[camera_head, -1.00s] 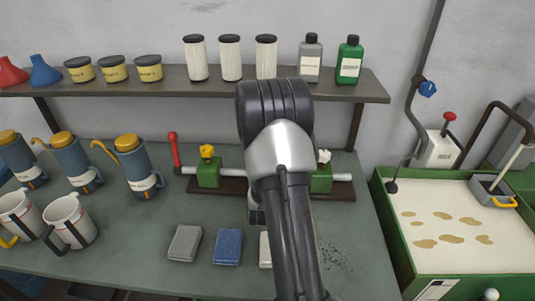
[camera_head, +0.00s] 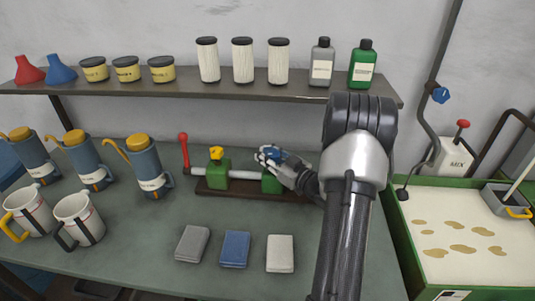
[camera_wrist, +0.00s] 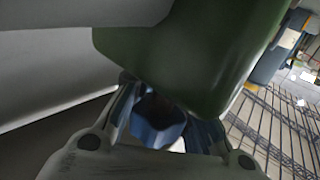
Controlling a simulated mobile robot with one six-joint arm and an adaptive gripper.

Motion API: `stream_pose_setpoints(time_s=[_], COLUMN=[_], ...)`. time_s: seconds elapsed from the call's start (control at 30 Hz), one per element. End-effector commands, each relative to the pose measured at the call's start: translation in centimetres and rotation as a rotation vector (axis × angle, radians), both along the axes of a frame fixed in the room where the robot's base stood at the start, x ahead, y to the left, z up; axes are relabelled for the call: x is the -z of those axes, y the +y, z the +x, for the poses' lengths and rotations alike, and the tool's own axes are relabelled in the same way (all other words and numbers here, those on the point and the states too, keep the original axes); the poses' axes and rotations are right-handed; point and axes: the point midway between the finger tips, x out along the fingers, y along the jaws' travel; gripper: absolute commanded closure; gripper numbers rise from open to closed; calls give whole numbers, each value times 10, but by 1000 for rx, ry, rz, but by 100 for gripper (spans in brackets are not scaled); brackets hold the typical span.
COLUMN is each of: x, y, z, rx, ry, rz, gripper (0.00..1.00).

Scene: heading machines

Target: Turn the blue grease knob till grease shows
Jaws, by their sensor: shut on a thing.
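A small fixture with a rod and green blocks stands on the bench against the wall. The blue grease knob (camera_head: 280,155) sits on its middle green block (camera_head: 271,184). My gripper (camera_head: 272,157) reaches in from the right and is shut on the knob, covering most of it. In the wrist view the blue knob (camera_wrist: 156,132) shows dark between the fingers, below a large blurred green body (camera_wrist: 190,50). A yellow knob (camera_head: 216,153) tops the left green block (camera_head: 217,175). My arm hides the fixture's right end. I cannot make out any grease at the knob.
A red-handled lever (camera_head: 184,150) stands at the fixture's left end. Blue oil cans (camera_head: 150,172) and mugs (camera_head: 78,218) stand left. Three pads (camera_head: 235,250) lie in front. A shelf (camera_head: 200,90) runs above. A green tank (camera_head: 465,275) stands right.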

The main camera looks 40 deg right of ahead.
Motion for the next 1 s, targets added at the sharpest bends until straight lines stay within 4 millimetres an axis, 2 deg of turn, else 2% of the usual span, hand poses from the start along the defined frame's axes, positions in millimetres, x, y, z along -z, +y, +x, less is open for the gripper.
stream_pose_setpoints(time_s=[0.3, 0.7, 0.73, 1.0], x=[0, -1, -1, -1], y=[3, 3, 3, 3], z=[0, 1, 1, 0], rx=[-74, -80, -80, -79], ry=[-1, -2, -2, -2], rz=[-1, -1, -1, -1], gripper=[100, 100, 79, 61])
